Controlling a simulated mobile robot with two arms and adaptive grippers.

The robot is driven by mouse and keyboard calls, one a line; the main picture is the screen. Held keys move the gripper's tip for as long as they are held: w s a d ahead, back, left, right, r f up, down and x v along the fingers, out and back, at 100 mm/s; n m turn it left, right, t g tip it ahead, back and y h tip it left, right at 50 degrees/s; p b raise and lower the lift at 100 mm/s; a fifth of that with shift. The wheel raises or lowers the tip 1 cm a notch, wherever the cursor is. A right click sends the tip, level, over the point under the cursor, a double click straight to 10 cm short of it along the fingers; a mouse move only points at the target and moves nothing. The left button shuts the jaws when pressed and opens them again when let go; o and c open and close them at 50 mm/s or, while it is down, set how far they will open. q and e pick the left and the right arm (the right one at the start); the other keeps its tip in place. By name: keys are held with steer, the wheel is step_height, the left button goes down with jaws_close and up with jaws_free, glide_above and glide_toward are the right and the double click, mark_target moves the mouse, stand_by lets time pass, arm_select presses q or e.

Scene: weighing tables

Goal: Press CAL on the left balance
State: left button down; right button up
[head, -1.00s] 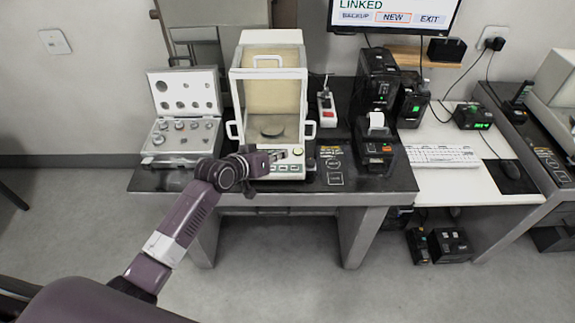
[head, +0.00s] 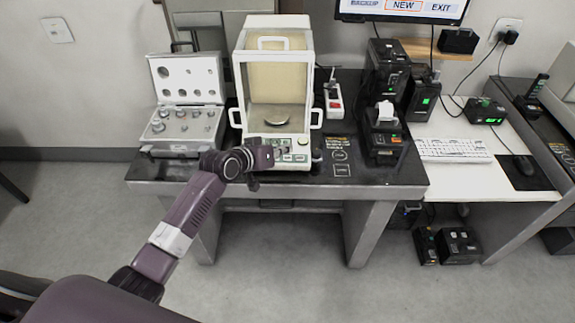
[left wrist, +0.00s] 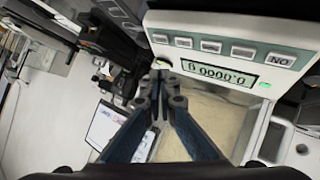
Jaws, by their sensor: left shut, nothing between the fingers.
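The balance (head: 308,66) is a white box with clear panes and a round metal pan (head: 277,121), standing on the dark-topped table. In the left wrist view its front panel (left wrist: 215,28) shows upside down, with a row of grey keys and a display (left wrist: 220,73) that appears to read zeros. The key labels are mostly too small to read. My left gripper (left wrist: 161,78) is shut and empty, its tips close to the panel's edge near a round pale knob (left wrist: 160,63). Contact cannot be told. In the head view the left gripper (head: 277,150) is at the panel's front. My right gripper is out of view.
An open case of weights (head: 184,110) lies left of the balance. A keyboard (head: 453,150) lies on the white desk. The floor in front is clear.

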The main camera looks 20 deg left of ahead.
mark_target(287, 158)
arm_select(q)
steer(key=shift+w+a+f+b, duration=0.1)
steer(key=shift+w+f+b, duration=0.15)
steer(key=shift+f+b, duration=0.3)
steer(key=shift+w+a+f+b, duration=0.1)
steer(key=shift+w+f+b, duration=0.1)
steer(key=shift+f+b, duration=0.35)
steer(key=shift+w+f+b, duration=0.25)
steer(key=shift+f+b, duration=0.05)
steer(key=shift+f, duration=0.45)
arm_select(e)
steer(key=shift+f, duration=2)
arm_select(q)
steer(key=shift+f, duration=0.1)
steer(key=shift+w+f, duration=0.15)
steer(key=shift+f, duration=0.1)
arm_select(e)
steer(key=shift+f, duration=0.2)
arm_select(q)
steer(key=shift+w+a+f+b, duration=0.1)
steer(key=shift+f+b, duration=0.3)
steer(key=shift+b, duration=0.15)
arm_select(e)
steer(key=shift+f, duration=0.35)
arm_select(q)
steer(key=shift+s+r+p, duration=0.3)
steer(key=shift+r+p, duration=0.45)
steer(key=shift+p, duration=0.3)
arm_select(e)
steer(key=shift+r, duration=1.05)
